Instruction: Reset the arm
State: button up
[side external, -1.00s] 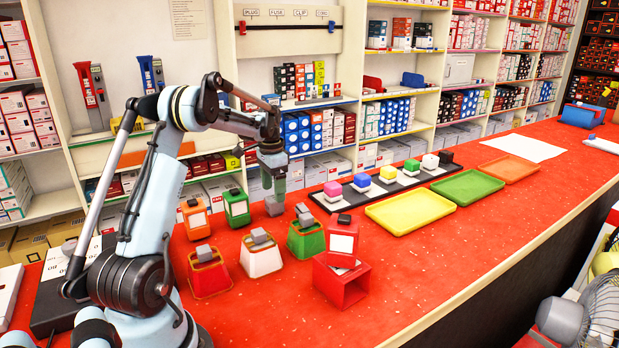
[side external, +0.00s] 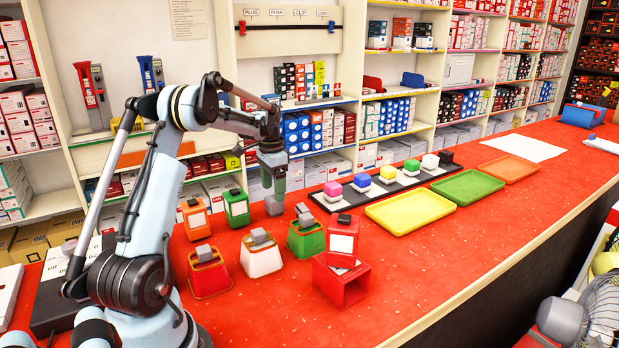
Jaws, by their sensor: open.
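My gripper (side external: 274,200) hangs pointing down above the red counter (side external: 430,285), behind the green bin and to the right of the green box. It is small in this view and I see nothing held in it. My arm reaches over from the left with its elbow bent high.
A black strip with coloured blocks (side external: 388,180) and a yellow tray (side external: 411,210) lie right.

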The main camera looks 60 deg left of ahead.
notch_tip(320, 180, down, 4)
jog(key=shift+f, duration=0.25)
jog(key=r, duration=0.2)
jog(key=d+r, duration=0.1)
jog(key=r, duration=0.1)
jog(key=shift+w+r, duration=0.1)
jog(key=shift+r, duration=0.25)
jog(key=w+d+r, duration=0.3)
jog(key=d+r, duration=0.4)
jog(key=d, duration=0.4)
jog(key=w+d+f+m, duration=0.1)
jog(key=w+d+m, duration=0.3)
jog(key=d+m, duration=0.4)
jog(key=w+d+f+m, duration=0.2)
jog(key=w+d+m, duration=0.2)
jog(key=d, duration=1.1)
jog(key=shift+w+m, duration=0.35)
jog(key=shift+m, duration=1.55)
jog(key=shift+o, duration=0.3)
jog(key=shift+d, duration=0.1)
